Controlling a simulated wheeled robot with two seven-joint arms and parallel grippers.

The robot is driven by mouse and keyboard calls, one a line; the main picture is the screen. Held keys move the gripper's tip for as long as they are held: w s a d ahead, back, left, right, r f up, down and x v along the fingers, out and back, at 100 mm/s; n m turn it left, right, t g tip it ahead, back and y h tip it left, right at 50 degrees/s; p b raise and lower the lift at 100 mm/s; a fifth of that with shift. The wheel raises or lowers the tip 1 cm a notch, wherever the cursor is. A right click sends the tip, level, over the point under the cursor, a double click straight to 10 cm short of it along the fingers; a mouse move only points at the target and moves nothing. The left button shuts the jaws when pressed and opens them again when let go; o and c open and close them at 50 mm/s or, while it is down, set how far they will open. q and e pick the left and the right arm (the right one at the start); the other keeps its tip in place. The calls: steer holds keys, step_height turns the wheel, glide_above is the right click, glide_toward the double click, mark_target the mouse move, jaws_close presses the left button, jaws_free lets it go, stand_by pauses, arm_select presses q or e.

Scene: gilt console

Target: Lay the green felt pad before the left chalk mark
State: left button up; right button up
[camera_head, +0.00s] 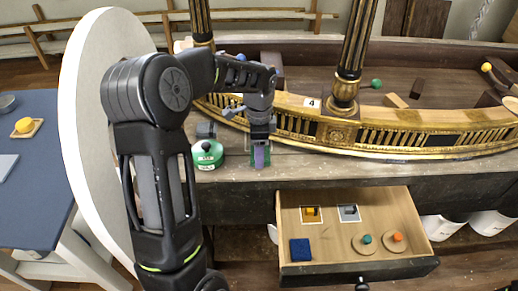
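My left arm comes in from the lower left. Its gripper (260,143) points down at the front edge of the workbench, below the gilt rail. A small green patch (268,160), perhaps the felt pad, shows at the fingertips, partly covered by a narrow purple piece (259,156). I cannot tell whether the fingers hold the green patch or are only over it. No chalk mark can be made out; the arm and gripper hide part of the bench. My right gripper is not in view.
A green tin (207,155) stands just left of the gripper. The curved gilt rail (400,138) with columns lies behind. An open drawer (330,236) below holds a blue pad (300,249), blocks and knobbed discs. A large pale round panel (82,120) stands left.

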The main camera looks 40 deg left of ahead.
arm_select(q)
steer(key=shift+f, duration=0.2)
steer(key=o, duration=1.3)
step_height(320, 180, up, 12)
steer(key=shift+r+b, duration=0.15)
steer(key=shift+b, duration=0.35)
